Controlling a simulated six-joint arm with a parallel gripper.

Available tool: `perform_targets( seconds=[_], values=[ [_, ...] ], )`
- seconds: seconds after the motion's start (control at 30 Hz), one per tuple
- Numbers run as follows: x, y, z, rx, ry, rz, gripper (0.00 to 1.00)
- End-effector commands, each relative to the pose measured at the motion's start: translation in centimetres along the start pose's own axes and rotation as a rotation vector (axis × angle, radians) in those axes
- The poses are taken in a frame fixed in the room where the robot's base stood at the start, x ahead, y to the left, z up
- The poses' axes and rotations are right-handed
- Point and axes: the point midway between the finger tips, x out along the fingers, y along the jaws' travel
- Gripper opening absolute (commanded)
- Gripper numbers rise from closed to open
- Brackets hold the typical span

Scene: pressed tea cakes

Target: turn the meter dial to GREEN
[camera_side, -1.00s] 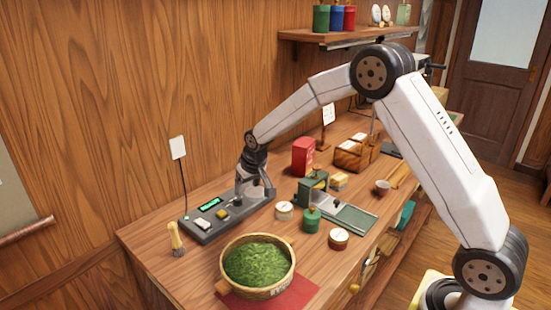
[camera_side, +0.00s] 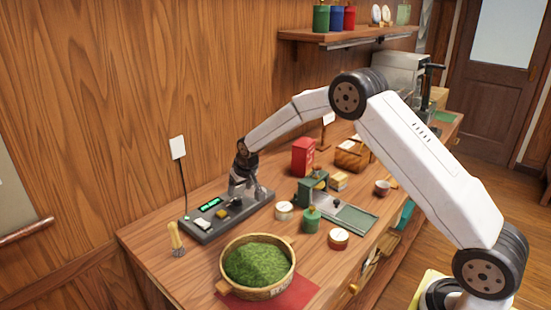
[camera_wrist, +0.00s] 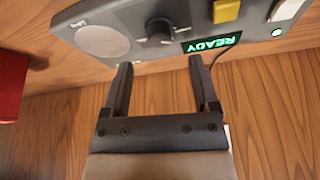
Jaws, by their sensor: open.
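The meter (camera_side: 200,238) is a dark grey box at the left of the counter. Its lit green display (camera_side: 210,204) reads READY, upside down, in the wrist view (camera_wrist: 212,44). The dark round dial (camera_wrist: 158,32) sits beside the display in the wrist view, between the display and a round grey plate (camera_wrist: 100,40). Which setting the dial points to is too small to tell. My gripper (camera_wrist: 160,65) is open and empty, its fingertips just short of the dial in the wrist view. In the side view my gripper (camera_side: 244,192) is over the meter's right part and hides the dial.
A yellow button (camera_wrist: 226,10) and a white block (camera_side: 203,224) are on the meter. A basket of green leaves (camera_side: 258,266), a whisk (camera_side: 176,240) and a red tin (camera_side: 303,157) stand nearby. The wooden wall rises close behind the meter.

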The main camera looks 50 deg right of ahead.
Motion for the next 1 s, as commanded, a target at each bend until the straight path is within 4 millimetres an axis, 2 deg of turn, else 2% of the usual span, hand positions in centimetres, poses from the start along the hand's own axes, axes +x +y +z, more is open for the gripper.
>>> perform_targets(
  seconds=[0.2,0.4,0.6,0.9,0.97,1.0],
  values=[
    [2.5,0.0,0.1,0.000,-0.002,0.000,0.77],
    [4.2,0.0,0.0,0.000,-0.001,-0.001,0.77],
    [5.0,0.0,0.0,0.000,0.000,-0.001,0.77],
    [5.0,0.0,0.0,0.000,0.001,-0.001,0.77],
    [5.0,0.0,0.0,0.000,0.001,-0.001,0.61],
    [5.0,0.0,0.0,0.000,0.001,-0.001,0.48]
  ],
)
